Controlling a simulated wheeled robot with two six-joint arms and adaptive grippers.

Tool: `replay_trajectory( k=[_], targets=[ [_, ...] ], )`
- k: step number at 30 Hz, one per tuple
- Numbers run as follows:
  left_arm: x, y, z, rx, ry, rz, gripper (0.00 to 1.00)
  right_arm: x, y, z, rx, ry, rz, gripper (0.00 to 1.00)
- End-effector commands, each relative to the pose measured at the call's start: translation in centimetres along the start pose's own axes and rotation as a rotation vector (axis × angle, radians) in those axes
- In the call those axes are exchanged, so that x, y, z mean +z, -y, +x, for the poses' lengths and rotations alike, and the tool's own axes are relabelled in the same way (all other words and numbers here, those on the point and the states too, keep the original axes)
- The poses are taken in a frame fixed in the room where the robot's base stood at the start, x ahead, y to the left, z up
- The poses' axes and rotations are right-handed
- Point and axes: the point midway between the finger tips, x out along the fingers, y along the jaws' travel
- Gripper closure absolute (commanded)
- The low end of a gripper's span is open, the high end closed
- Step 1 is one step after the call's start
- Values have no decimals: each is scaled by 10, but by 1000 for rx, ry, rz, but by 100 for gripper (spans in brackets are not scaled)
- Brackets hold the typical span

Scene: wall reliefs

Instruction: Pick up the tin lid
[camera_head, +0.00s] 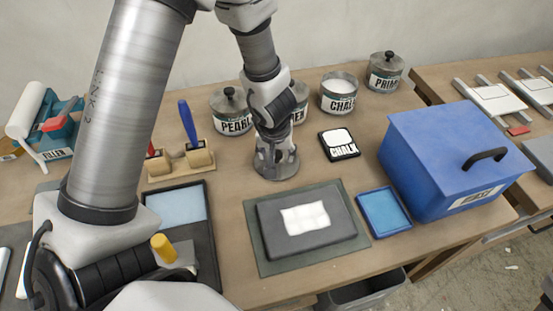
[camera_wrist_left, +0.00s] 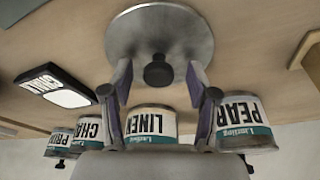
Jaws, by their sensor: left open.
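The tin lid is a round grey metal disc with a black knob. It lies on the wooden table in the camera_head view (camera_head: 286,172) and fills the top middle of the left wrist view (camera_wrist_left: 160,32). My left gripper (camera_head: 275,145) points down over it, partly covering it. In the left wrist view my left gripper (camera_wrist_left: 159,80) is open, with one finger on each side of the knob (camera_wrist_left: 158,73). Gaps show between the fingers and the knob; I cannot tell the exact height. My right gripper is not in view.
The open chalk tin (camera_head: 339,93) stands behind, between the primer tin (camera_head: 384,73) and the partly hidden linen tin (camera_head: 300,112). The pearl tin (camera_head: 232,112) is left of them.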

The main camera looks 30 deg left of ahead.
Motion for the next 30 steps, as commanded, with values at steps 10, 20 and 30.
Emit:
replay_trajectory(
  k=[10,20,30],
  targets=[
    [0,0,6,0,0,1,76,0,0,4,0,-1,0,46],
    [0,0,6,0,0,1,100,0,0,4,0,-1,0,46],
    [-9,0,-27,0,-1,1,100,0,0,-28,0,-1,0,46]
  ],
)
